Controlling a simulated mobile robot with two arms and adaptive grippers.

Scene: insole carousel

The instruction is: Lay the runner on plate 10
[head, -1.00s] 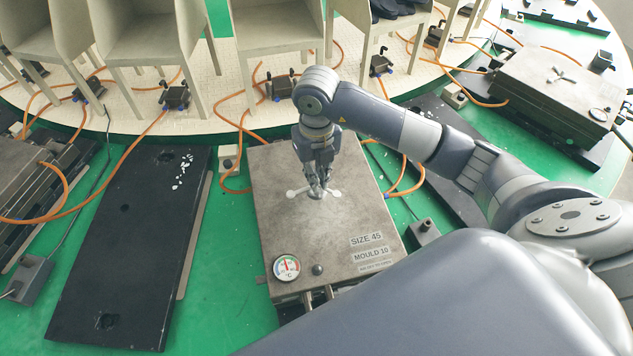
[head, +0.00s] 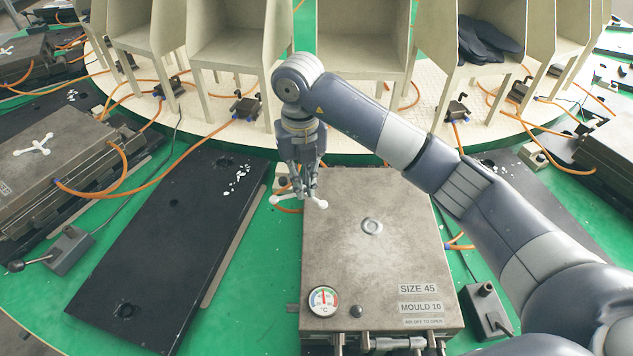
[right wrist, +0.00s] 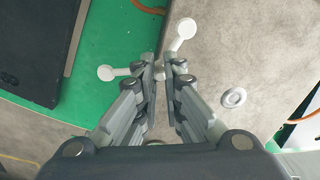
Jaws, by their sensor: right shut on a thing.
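The runner (head: 318,201) is a small white piece with arms ending in round pads. My right gripper (head: 308,190) is shut on it at the left edge of plate 10 (head: 340,265), the grey metal mould marked "SIZE 45, MOULD 10". In the right wrist view my right gripper (right wrist: 165,68) hides the runner's middle. One pad of the runner (right wrist: 187,28) is over the plate and another is over the green surface. A pale round disc (head: 372,226) shows bare on the plate's top, to the right of the runner. My left gripper is not in view.
A dial gauge (head: 323,300) sits at the plate's front left. A black slab (head: 165,235) lies to the left. Another mould (head: 75,155) at far left bears a similar white piece (head: 35,145). Beige booths (head: 240,45) and orange hoses stand behind.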

